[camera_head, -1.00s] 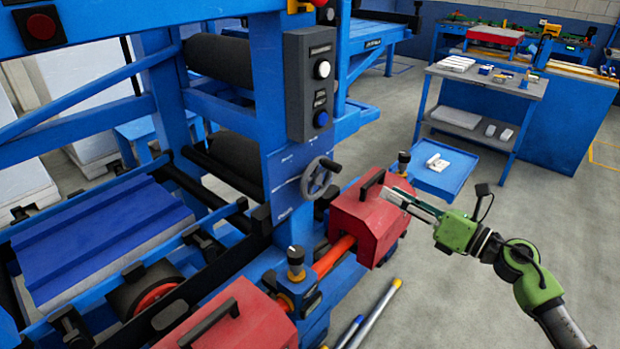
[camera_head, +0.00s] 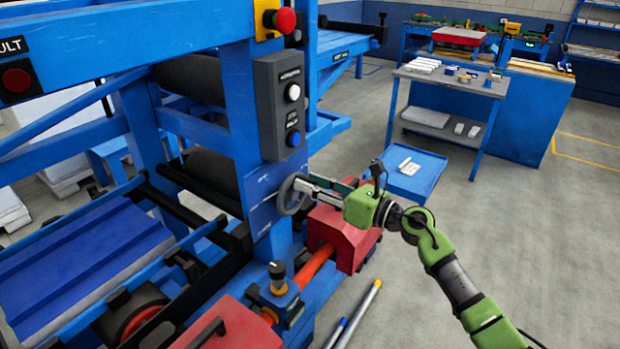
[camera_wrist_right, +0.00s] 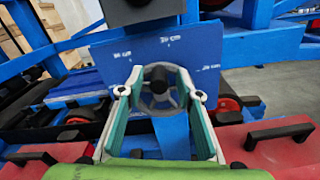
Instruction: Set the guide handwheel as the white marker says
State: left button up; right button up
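The grey handwheel (camera_head: 291,194) stands on the blue side plate (camera_head: 262,205) of the machine, below the grey button box. My right gripper (camera_head: 304,186) is at the wheel, coming from the right. In the right wrist view its two fingers (camera_wrist_right: 165,95) are spread on either side of the handwheel (camera_wrist_right: 160,98), with a dark knob or hub at its upper middle. I cannot tell whether the fingers touch the rim. My left gripper is not in view.
The grey button box (camera_head: 281,105) is just above the wheel. Red guards with black handles sit below, one a red housing (camera_head: 338,237) under my right gripper. A blue tray table (camera_head: 408,178) and workbench (camera_head: 455,83) stand behind. Floor at right is clear.

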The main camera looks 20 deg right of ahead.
jog(key=shift+w+a, duration=0.25)
jog(key=shift+a, duration=0.1)
grip_shut()
jog(key=shift+d, duration=0.15)
jog(key=m, duration=0.1)
jog(key=w+d+m+p, duration=0.1)
jog(key=m, duration=0.1)
jog(key=shift+d+f+m, duration=0.1)
jog(key=shift+f+m, duration=0.05)
jog(key=shift+m, duration=0.15)
notch_tip(320, 180, down, 6)
jog(key=w+d+m+p, duration=0.1)
jog(key=d+m+p, duration=0.1)
jog(key=m, duration=1.4)
jog(key=shift+w+f, duration=0.2)
jog(key=shift+w, duration=0.15)
